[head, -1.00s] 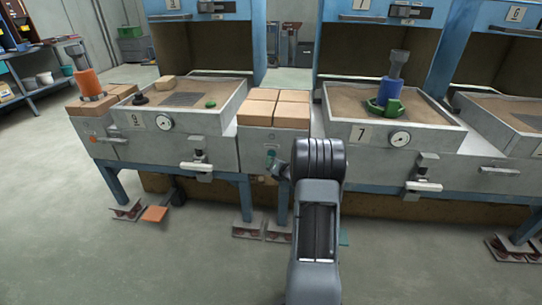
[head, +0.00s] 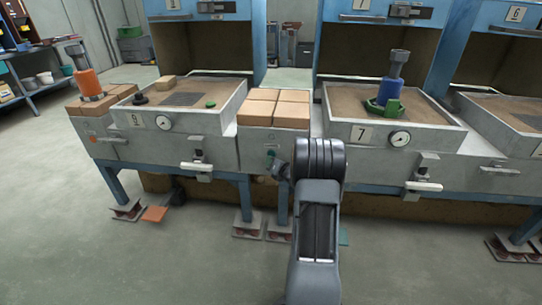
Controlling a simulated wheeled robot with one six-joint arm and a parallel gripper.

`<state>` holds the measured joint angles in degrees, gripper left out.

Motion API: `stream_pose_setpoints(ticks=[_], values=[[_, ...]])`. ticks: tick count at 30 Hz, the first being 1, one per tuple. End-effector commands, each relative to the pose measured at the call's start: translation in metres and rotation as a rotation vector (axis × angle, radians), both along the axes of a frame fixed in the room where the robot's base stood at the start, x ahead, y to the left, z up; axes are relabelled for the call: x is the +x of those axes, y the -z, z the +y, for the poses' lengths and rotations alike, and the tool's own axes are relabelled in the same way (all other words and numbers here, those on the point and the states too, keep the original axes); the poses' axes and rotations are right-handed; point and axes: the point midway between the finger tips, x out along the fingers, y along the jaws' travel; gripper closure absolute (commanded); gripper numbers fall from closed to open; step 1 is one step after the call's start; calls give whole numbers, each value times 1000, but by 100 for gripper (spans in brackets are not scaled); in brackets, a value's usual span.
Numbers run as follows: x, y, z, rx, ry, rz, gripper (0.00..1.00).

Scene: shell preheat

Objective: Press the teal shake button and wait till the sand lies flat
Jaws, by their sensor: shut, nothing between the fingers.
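The teal button (head: 271,154) shows on the grey front panel between the two nearer sand boxes. My gripper (head: 277,171), small and partly hidden by my own wrist, is shut and empty just below and right of the button. I cannot tell whether it touches the button. The right sand box (head: 452,136), labelled 7, holds brown sand (head: 345,108) that looks mostly level. A blue cylinder with a grey top (head: 391,92) stands in it within a green base (head: 384,108). The left box (head: 205,122) also holds sand, with a grey mesh patch.
Tan blocks (head: 275,106) sit on the ledge above the button. A lever handle (head: 424,187) juts out at right, another (head: 196,167) at left. An orange button (head: 92,139) is far left. An orange plate (head: 154,214) lies on the floor. The floor at front left is clear.

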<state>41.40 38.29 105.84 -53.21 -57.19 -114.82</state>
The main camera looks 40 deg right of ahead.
Motion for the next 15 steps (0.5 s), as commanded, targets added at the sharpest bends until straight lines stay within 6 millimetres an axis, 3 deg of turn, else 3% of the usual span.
stream_pose_setpoints(ticks=[15], values=[[6,1,-5,-1,0,-1,100]])
